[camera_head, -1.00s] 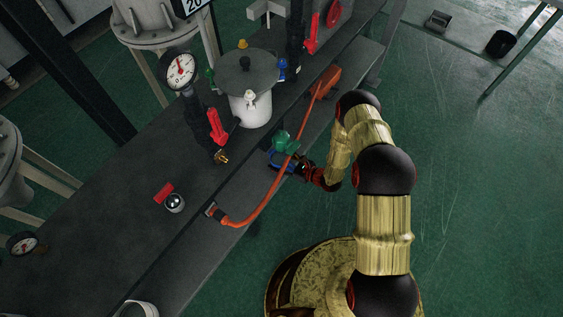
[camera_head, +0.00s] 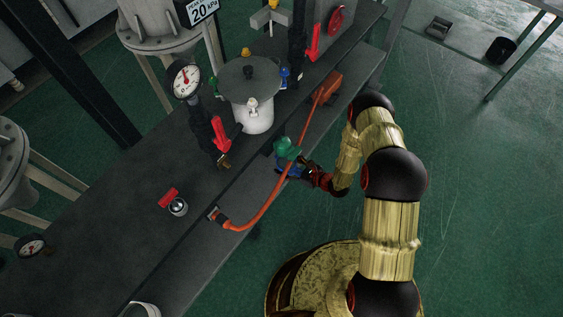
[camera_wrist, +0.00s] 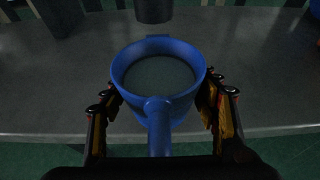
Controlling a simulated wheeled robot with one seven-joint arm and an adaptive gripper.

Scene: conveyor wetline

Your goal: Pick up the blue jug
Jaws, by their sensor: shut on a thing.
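In the wrist view the blue jug (camera_wrist: 119,60) is seen from above, mouth up, between the two fingers of my gripper (camera_wrist: 160,90). The fingers close on its left and right sides. Its handle points toward the camera, and a dull grey-green surface shows inside. In the head view, my gripper (camera_head: 302,173) is at the grey bench's front ledge. The blue jug (camera_head: 289,170) shows only in part there, beside a green thing (camera_head: 287,150) and close to the orange hose. Whether the jug's base touches the bench cannot be told.
An orange hose (camera_head: 262,208) runs along the grey bench (camera_head: 110,205). A white lidded vessel (camera_head: 255,115), a pressure gauge (camera_head: 184,79) and red-handled valves (camera_head: 220,133) stand behind the jug. A dark cylinder (camera_wrist: 153,10) stands beyond it.

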